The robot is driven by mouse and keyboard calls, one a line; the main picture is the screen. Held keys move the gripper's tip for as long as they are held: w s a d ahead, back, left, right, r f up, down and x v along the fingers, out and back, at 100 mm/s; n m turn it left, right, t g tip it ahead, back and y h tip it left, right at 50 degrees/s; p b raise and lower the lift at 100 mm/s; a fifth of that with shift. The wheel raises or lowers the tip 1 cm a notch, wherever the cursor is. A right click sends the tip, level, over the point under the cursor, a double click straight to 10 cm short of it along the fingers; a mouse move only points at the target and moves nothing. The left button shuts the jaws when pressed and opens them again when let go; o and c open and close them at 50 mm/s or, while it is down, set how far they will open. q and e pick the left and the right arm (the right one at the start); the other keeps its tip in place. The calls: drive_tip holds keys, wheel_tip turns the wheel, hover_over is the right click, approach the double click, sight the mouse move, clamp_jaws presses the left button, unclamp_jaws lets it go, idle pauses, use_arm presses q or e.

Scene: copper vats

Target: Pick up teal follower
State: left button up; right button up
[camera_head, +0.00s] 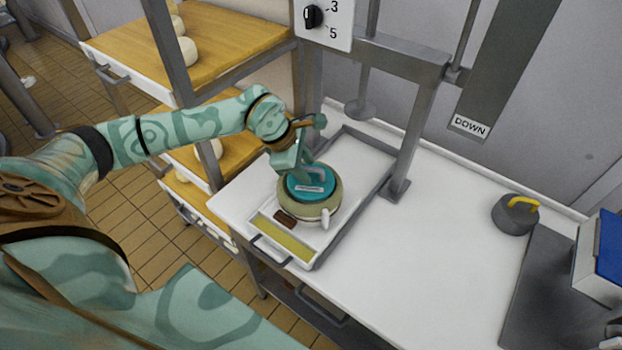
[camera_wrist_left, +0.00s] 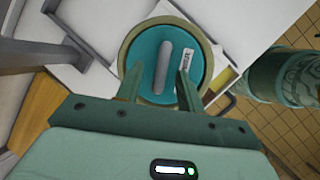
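The teal follower (camera_head: 329,185) is a round disc with a white label and a raised bar handle. It sits in the top of a round olive-cream mould (camera_head: 316,210) on a tray under the press. In the left wrist view the follower (camera_wrist_left: 146,45) fills most of the mould's rim (camera_wrist_left: 163,20), and its grey handle (camera_wrist_left: 162,66) shows between my fingers. My left gripper (camera_head: 304,170) is above the follower, its fingers apart on either side of the handle (camera_wrist_left: 159,74); I cannot tell whether they touch it. My right gripper is out of view.
The press frame (camera_head: 405,130) stands behind and right of the mould. A shelf rack (camera_head: 215,40) with pale cheeses is at the left. A grey weight with a yellow handle (camera_head: 515,214) stands at the right. The white table (camera_head: 430,250) between is clear.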

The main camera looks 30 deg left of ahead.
use_arm(q)
clamp_jaws()
drive_tip(key=shift+r, duration=0.1)
